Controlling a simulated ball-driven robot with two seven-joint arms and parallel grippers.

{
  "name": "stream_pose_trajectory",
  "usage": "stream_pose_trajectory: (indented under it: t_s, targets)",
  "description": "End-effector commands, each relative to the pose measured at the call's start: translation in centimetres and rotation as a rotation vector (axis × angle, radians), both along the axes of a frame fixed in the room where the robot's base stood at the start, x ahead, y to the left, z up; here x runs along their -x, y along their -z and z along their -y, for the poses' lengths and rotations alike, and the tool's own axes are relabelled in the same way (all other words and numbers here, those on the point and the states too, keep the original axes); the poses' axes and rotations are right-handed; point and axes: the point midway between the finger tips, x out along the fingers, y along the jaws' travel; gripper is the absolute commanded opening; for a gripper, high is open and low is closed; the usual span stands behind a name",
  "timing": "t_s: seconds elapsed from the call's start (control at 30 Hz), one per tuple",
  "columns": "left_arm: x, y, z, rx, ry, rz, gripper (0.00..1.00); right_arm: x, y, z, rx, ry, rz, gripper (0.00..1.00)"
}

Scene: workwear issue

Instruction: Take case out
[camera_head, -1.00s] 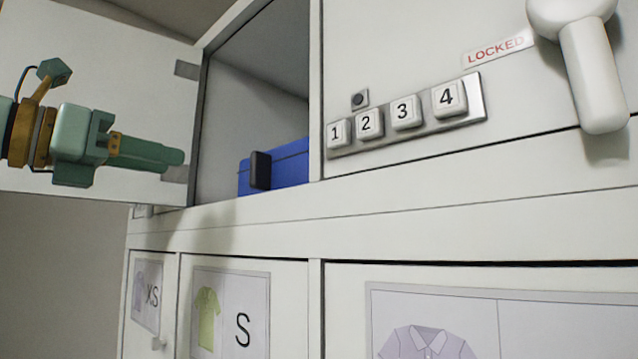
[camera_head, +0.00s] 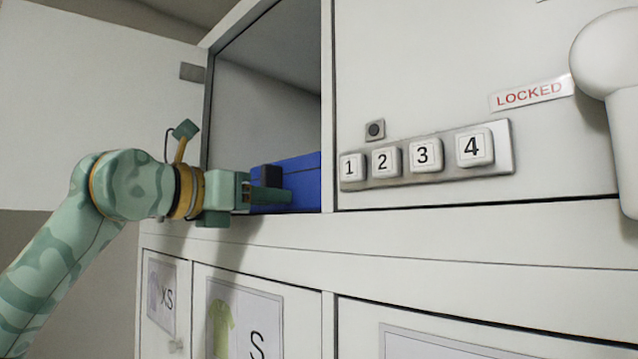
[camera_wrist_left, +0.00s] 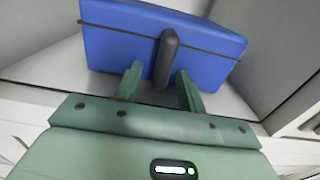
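The blue case (camera_head: 302,180) stands inside the open compartment of the white locker, at its right side. It also fills the top of the left wrist view (camera_wrist_left: 215,55), with its dark upright handle (camera_wrist_left: 166,58) facing me. My left gripper (camera_head: 270,196) reaches in front of the case. In the left wrist view its two green fingers (camera_wrist_left: 158,85) are spread, one on each side of the handle's lower part, with gaps visible; they are open. My right gripper is not in view.
The compartment's door (camera_head: 90,110) stands open at the left. To the right is a closed door with a LOCKED label (camera_head: 530,93), numbered buttons (camera_head: 425,155) and a large white handle (camera_head: 625,140). Doors with XS and S shirt pictures (camera_head: 238,320) lie below.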

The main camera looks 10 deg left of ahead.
Motion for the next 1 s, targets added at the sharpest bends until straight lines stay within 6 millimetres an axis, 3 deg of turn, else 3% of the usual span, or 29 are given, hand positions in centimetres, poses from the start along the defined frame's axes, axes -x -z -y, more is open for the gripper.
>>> stream_pose_trajectory:
  t_s: [0.13,0.27,0.73,0.9,1.0]
  targets:
    - [0.0,0.1,0.0,0.0,0.0,0.0,0.37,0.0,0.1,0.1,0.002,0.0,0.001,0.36]
    - [0.0,0.1,-0.1,0.0,0.0,0.0,0.01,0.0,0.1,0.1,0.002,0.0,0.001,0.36]
    - [0.1,-0.7,-0.1,0.002,-0.001,0.004,0.0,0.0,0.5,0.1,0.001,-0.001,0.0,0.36]
    - [0.3,-3.5,-0.2,0.004,-0.004,0.007,0.0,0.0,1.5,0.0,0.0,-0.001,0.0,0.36]
    - [1.7,-6.2,-2.1,0.005,-0.005,0.008,0.0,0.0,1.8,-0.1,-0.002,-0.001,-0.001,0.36]
